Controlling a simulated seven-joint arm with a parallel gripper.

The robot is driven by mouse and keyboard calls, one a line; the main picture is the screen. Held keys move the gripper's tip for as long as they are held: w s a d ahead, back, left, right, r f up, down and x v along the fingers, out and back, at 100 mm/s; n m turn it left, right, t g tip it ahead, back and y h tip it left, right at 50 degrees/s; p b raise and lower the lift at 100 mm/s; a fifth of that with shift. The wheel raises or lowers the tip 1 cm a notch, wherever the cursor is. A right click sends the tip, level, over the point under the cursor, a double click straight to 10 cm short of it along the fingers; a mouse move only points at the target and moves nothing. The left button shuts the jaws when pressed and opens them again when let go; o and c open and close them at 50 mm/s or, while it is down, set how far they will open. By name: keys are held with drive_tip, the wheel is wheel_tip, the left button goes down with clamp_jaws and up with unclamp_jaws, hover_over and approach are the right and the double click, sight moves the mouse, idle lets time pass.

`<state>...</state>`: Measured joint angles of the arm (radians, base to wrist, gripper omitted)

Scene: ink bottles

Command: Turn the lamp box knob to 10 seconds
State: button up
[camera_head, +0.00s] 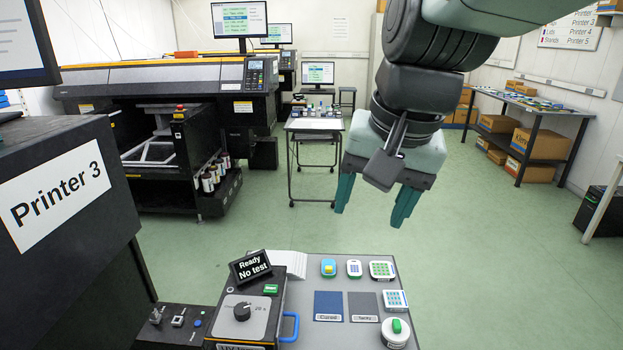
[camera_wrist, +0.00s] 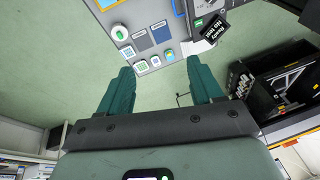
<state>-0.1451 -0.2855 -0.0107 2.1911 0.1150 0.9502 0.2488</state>
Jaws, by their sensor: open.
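The lamp box (camera_head: 259,316) stands at the front of the grey table in the head view, with a blue handle on its right side. The knob's exact pointing is too small to tell. A small sign on the box (camera_head: 250,266) reads "Ready No test". My gripper (camera_head: 372,208) is open and empty, high above and beyond the table, well apart from the knob. In the wrist view my gripper's teal fingers (camera_wrist: 161,88) are spread, and the lamp box (camera_wrist: 205,8) is cut off at the top edge.
The grey table (camera_head: 354,336) also holds a blue pad (camera_head: 328,305), a dark grey pad (camera_head: 363,306), several small devices and a round white pot with a green top (camera_head: 395,332). The Printer 3 housing (camera_head: 60,230) rises at left. Open floor lies beyond the table.

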drive_tip(key=w+a+f+m+g+y, duration=0.1)
drive_tip(key=w+a+f+m+g, duration=0.1)
drive_tip(key=w+a+f, duration=0.45)
drive_tip(key=m+g, duration=0.4)
approach(241, 309)
drive_tip(key=x, duration=0.8)
drive_tip(key=shift+f, duration=0.3)
drive_tip(key=c, duration=1.1)
drive_tip(key=shift+o, duration=0.2)
drive_tip(key=shift+g+y, duration=0.3)
